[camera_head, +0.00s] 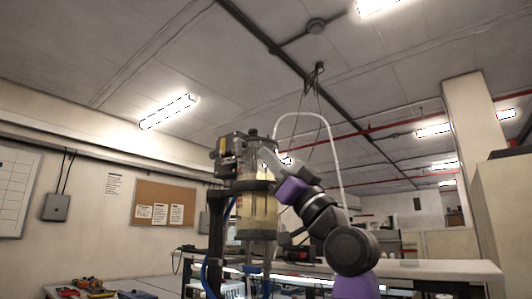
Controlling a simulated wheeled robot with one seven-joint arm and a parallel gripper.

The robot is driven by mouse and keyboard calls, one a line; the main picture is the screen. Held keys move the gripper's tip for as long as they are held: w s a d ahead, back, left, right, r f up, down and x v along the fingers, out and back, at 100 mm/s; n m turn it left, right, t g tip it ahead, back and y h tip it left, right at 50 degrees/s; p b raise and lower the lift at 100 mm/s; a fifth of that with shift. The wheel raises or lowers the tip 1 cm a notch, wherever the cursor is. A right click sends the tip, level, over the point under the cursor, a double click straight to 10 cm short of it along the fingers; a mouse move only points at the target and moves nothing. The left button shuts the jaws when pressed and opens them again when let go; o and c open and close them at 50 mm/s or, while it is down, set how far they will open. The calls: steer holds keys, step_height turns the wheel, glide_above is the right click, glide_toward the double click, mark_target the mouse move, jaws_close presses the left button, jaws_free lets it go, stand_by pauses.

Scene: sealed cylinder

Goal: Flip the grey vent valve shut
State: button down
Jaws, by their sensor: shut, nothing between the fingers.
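A clear cylinder (258,215) with yellowish contents stands upright in a dark frame near the middle of the head view. A dark cap assembly (232,146) sits on its top. My gripper (266,158) is at the upper right of the cylinder, close to the cap. It is shut and holds nothing. I cannot tell whether it touches the cap. I cannot make out the grey vent valve or its position; it is too small or hidden near the cap and my gripper.
A white hose (329,140) arches up behind the cylinder and down to its right. Blue tubing (207,262) hangs at the stand's left. A long bench (435,268) runs to the right. Tools (88,287) lie at the lower left. The space above the cap's left side looks clear.

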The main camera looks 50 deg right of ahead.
step_height(320, 180, down, 6)
steer(key=s+b, duration=0.1)
steer(key=s, duration=0.1)
steer(key=shift+s, duration=0.2)
stand_by(0.4)
